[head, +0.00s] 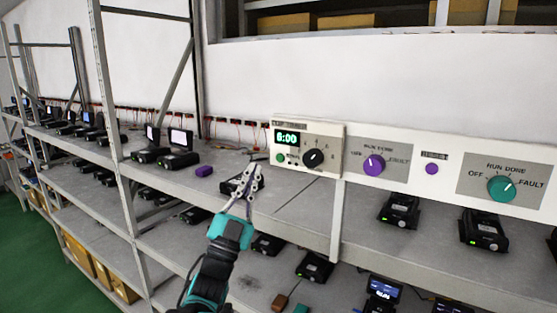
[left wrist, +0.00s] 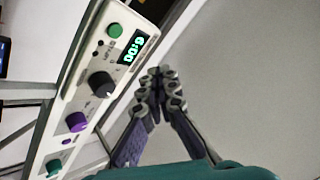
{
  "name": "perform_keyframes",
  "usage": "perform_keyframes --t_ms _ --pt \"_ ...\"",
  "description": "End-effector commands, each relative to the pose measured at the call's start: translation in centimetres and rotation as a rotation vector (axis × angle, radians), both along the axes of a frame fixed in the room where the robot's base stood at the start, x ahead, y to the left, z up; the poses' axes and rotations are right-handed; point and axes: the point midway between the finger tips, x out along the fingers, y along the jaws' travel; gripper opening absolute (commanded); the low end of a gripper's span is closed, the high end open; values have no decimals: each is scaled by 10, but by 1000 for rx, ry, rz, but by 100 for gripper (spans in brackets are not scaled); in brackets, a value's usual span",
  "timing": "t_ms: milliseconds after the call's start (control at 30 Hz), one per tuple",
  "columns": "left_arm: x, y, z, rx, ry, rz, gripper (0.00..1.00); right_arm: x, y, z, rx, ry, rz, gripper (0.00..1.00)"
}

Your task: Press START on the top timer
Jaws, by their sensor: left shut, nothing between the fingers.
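The top timer (head: 335,170) is a pale box at the upper shelf level with a lit green display reading 6:00 (head: 286,137). A round green button (head: 280,157) sits below the display, beside a black knob (head: 313,158). The label by the button is too small to read. In the left wrist view the timer appears turned sideways at the left, with its green button (left wrist: 114,31) near the top. My left gripper (head: 251,170) is shut and empty, its fingertips left of the timer and apart from the button in the picture. My right gripper is not in view.
A panel right of the timer carries a purple knob (head: 373,164), a purple button (head: 432,168) and a teal knob (head: 501,188). A purple block (head: 204,171) and several black devices stand on the shelves. A metal upright (head: 112,120) stands at the left.

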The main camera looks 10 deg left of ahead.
Motion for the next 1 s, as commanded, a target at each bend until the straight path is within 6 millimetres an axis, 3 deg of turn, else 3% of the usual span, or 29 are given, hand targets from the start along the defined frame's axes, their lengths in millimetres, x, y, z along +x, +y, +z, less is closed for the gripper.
perform_keyframes --t_ms 300,500,1000 --pt "43 -17 -1 0 0 -2 0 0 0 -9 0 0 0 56" --pt "61 -22 -1 0 0 0 0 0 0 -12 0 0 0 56" --pt "68 -25 0 1 0 1 0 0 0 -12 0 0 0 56"
